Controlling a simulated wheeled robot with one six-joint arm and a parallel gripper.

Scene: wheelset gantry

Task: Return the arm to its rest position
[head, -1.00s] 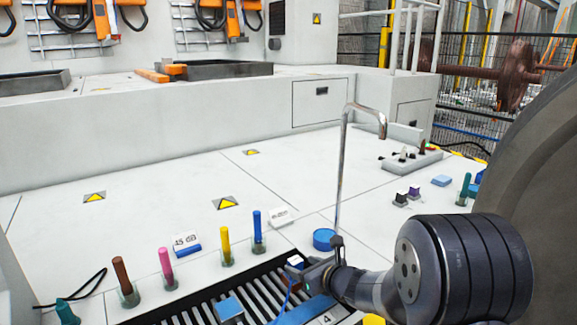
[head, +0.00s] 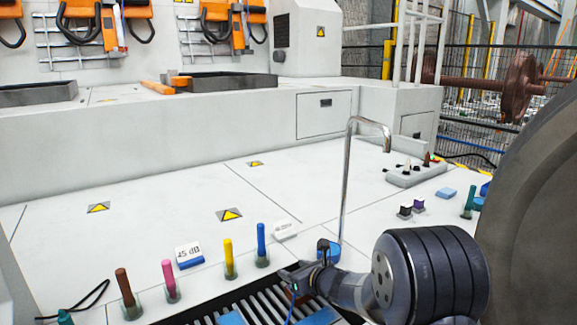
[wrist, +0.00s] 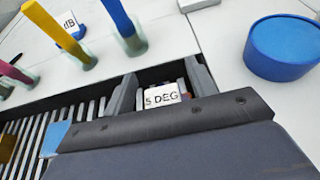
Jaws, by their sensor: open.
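My gripper (head: 297,282) is at the front of the white bench, over the dark slatted rack, with my arm reaching in from the lower right. In the wrist view its two fingers (wrist: 163,88) stand apart. A small block labelled "5 DEG" (wrist: 162,96) shows between them; I cannot tell whether it lies between the fingers or below them. In the head view that block is hidden by the gripper.
Yellow (head: 230,258) and blue (head: 262,244) pegs stand left of my gripper, with pink and brown ones further left. A round blue container (wrist: 283,46) is close by. A bent metal pipe (head: 346,180) rises behind it. The bench middle is clear.

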